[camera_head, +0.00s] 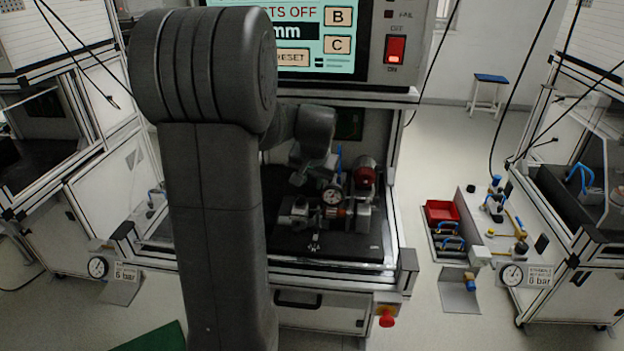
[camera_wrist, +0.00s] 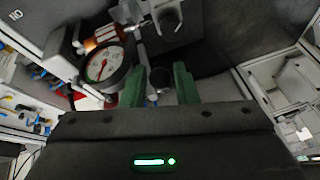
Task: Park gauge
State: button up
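A round dial gauge (camera_wrist: 103,68) with a white face and red needle shows in the wrist view, just left of my gripper. The same kind of dial (camera_head: 332,195) shows in the head view in the bench bay, amid metal fixture parts. My gripper (camera_wrist: 158,84) has two green fingers standing apart. A dark round-ended post (camera_wrist: 160,78) shows in the gap between them. I cannot tell whether the fingers touch it or it lies beyond them. In the head view my arm covers much of the bay's left side, and the fingertips cannot be made out.
A red motor-like part (camera_head: 364,172) stands behind the gauge. The dark bay floor (camera_head: 350,246) is clear at the front right. A screen (camera_head: 300,60) hangs above.

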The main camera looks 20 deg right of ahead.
jog(key=shift+w+f, duration=0.15)
jog(key=shift+f, duration=0.25)
jog(key=shift+c, duration=0.5)
grip_shut()
jog(key=shift+d+r, duration=0.1)
jog(key=shift+r, duration=0.05)
